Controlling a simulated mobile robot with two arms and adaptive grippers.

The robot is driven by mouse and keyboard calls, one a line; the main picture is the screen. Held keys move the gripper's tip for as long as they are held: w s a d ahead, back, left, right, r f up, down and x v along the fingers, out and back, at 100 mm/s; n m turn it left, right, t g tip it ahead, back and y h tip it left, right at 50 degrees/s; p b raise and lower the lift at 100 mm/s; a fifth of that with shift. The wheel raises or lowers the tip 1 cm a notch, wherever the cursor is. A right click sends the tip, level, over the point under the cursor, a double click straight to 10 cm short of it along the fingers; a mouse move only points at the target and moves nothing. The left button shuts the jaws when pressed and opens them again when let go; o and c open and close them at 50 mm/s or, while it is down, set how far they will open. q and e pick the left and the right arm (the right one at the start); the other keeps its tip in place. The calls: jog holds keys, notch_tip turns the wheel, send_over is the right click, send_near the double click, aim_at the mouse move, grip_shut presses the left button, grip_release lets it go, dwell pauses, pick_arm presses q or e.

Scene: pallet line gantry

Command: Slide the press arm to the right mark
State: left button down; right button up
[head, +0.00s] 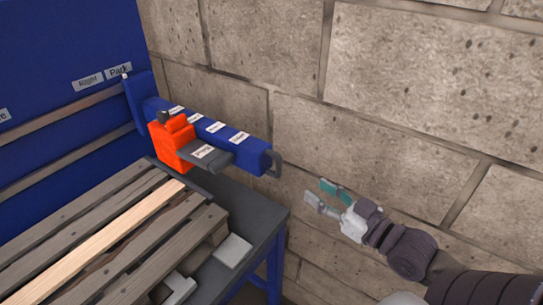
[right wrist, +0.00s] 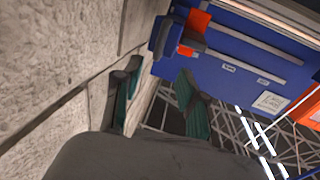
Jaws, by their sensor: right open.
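The blue press arm (head: 222,130) juts out from the blue panel toward the wall, its upright end bracket (head: 138,98) just beside the "Park" label (head: 118,70). The label that seems to read "Right" (head: 88,82) is a little to the left. An orange block (head: 171,143) with a grey plate (head: 208,157) sits on the press arm, and a dark handle (head: 275,163) is at its near end. My right gripper (head: 328,198) is open and empty, right of the handle and apart from it. Its fingers also show in the right wrist view (right wrist: 157,72). My left gripper is out of view.
A slatted wooden pallet (head: 110,235) lies on a dark table (head: 258,212) with blue legs, below the press arm. A block wall (head: 400,90) runs close along the right side. Two rails (head: 70,158) cross the blue panel. The gap between handle and gripper is clear.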

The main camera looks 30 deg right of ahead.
aim_at(278, 172)
jog(key=w+p, duration=0.1)
jog(key=w, duration=0.3)
jog(key=w+a, duration=0.1)
jog(key=w, duration=0.3)
jog(key=w+a+p, duration=0.1)
jog(key=w, duration=0.3)
jog(key=shift+w+a+p, duration=0.1)
jog(key=shift+a+p, duration=0.1)
jog(key=shift+p, duration=0.15)
jog(key=shift+w+a, duration=0.1)
jog(key=shift+w, duration=0.25)
grip_shut()
